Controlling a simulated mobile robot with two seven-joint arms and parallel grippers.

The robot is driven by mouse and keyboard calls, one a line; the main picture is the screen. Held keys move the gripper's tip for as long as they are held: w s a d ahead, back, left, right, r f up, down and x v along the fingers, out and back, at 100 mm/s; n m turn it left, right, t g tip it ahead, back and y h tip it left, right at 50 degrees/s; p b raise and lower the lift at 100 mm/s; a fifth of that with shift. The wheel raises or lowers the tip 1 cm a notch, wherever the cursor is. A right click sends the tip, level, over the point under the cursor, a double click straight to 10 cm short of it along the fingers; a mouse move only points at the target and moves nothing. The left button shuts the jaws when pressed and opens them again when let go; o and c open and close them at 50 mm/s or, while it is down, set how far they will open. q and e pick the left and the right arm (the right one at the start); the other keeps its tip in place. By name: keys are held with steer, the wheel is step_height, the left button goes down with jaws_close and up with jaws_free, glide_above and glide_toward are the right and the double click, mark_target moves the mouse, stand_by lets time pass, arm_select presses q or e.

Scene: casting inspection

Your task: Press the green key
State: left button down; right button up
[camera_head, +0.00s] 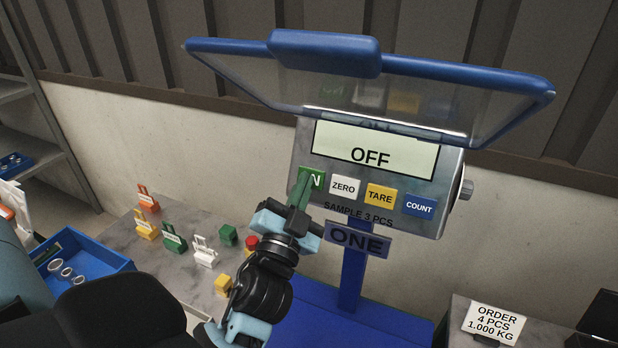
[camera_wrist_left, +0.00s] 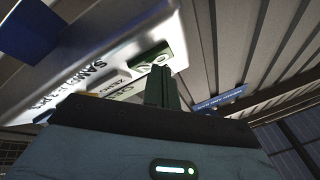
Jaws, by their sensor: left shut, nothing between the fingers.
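The scale's display panel (camera_head: 372,158) reads OFF, with a blue-framed clear cover (camera_head: 430,88) raised above it. The green key (camera_head: 312,179) is at the left end of the key row, partly hidden behind my left gripper (camera_head: 301,182). That gripper is shut and empty, its fingertips at the green key in the head view. In the left wrist view the fingers (camera_wrist_left: 161,86) reach up to the green key (camera_wrist_left: 150,57). I cannot tell whether they touch it or press it in. My right gripper is not in view.
White ZERO (camera_head: 343,187), yellow TARE (camera_head: 380,195) and blue COUNT (camera_head: 419,206) keys sit right of the green one. Several coloured tags and blocks stand on a grey bench beside a blue tray (camera_head: 105,262). An order card (camera_head: 493,322) stands at lower right.

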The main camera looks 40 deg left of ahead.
arm_select(q)
steer(key=shift+s, duration=0.1)
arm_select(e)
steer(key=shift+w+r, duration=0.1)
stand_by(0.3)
arm_select(q)
steer(key=shift+s+d+r, duration=0.1)
steer(key=shift+s+r, duration=0.05)
steer(key=shift+s, duration=0.15)
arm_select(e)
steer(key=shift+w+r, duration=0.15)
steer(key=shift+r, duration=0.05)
